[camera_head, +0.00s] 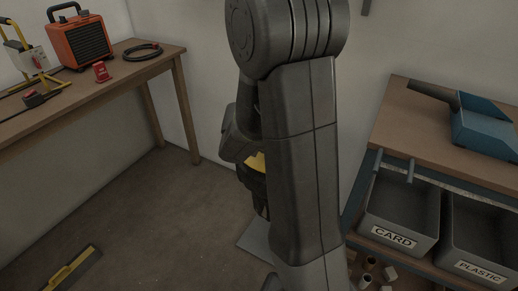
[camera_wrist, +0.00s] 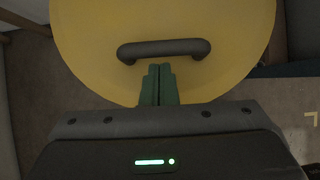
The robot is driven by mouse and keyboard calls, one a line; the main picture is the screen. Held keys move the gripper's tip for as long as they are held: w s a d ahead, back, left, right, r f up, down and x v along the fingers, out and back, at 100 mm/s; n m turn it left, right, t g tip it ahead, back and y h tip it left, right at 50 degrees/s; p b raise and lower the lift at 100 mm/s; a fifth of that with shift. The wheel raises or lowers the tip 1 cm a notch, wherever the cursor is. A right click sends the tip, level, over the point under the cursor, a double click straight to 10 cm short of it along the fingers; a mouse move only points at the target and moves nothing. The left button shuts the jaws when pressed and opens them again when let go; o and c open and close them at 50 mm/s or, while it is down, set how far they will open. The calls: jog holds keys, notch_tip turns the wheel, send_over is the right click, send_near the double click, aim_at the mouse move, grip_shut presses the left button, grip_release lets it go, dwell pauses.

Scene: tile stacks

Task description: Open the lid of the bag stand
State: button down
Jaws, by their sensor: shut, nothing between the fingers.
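The yellow round lid (camera_wrist: 90,45) of the bag stand fills the upper part of the wrist view and looks closed or nearly flat to the camera. A dark grey bar handle (camera_wrist: 165,48) lies across it. My gripper (camera_wrist: 160,70) has its green fingers together and empty, with the tips just below the middle of the handle in the picture. I cannot tell whether they touch the lid. In the head view my arm hides most of the bag stand; only a bit of yellow (camera_head: 255,162) shows beside it.
A wooden bench (camera_head: 150,60) at left holds an orange heater (camera_head: 80,42) and a coiled cable (camera_head: 143,51). At right, a bench (camera_head: 420,115) carries a blue tool (camera_head: 485,125), above grey bins marked CARD (camera_head: 395,215) and PLASTIC (camera_head: 480,245). A yellow-and-black item (camera_head: 70,270) lies on the floor.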

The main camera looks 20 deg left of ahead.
jog(key=shift+x, duration=0.85)
jog(key=shift+r, duration=0.15)
